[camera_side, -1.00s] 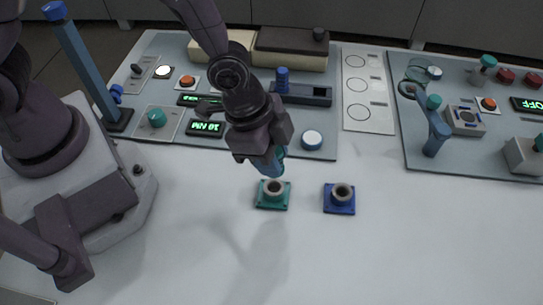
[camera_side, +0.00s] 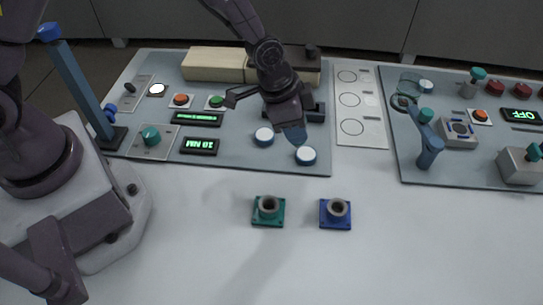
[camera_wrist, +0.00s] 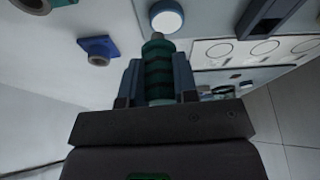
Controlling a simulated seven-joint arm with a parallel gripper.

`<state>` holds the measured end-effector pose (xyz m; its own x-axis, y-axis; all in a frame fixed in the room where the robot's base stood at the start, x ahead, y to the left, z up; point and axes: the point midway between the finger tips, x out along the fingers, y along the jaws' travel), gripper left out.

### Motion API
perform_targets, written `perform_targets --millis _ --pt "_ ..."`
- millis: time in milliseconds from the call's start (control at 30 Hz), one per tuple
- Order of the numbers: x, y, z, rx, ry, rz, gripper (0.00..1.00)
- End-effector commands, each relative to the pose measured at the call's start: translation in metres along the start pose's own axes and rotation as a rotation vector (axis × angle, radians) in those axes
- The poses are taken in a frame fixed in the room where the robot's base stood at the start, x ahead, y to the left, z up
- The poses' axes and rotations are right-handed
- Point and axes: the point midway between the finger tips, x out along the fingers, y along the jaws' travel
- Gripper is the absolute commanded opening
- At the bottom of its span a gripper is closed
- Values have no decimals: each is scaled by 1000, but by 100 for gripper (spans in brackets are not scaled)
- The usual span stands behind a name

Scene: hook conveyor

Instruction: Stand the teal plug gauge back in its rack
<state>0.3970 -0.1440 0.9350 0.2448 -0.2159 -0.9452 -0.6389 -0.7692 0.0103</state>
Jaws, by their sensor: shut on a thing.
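My gripper (camera_side: 296,138) is shut on the teal plug gauge (camera_wrist: 157,72), which has dark bands and a grey tip, between its blue fingers in the wrist view. In the side view the gauge is hidden behind the fingers, which are over the panel's near edge. A dark blue block that looks like the rack (camera_side: 316,112) lies behind the gripper, partly hidden; it also shows at the top of the wrist view (camera_wrist: 266,16). The teal socket (camera_side: 268,208) stands empty on the white table, apart from the gripper.
A blue socket (camera_side: 336,212) stands right of the teal one. White-topped buttons (camera_side: 305,155) (camera_side: 263,137) lie close to the gripper. A beige box (camera_side: 215,64) is behind, and a blue post (camera_side: 430,150) stands on the right panel.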

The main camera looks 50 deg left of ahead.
Motion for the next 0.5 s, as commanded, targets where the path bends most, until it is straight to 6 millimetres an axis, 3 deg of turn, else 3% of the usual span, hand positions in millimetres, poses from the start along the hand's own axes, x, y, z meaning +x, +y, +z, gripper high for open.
perform_targets --millis 33,100,233,333,500 --pt "4 -27 -9 -47 5 -19 4" --pt "7 -58 -18 -98 7 -40 4" --pt "7 -108 -32 -168 9 -71 4" --pt "3 -131 -41 -196 10 -85 4" --pt "-7 -145 -54 -204 8 -91 4"
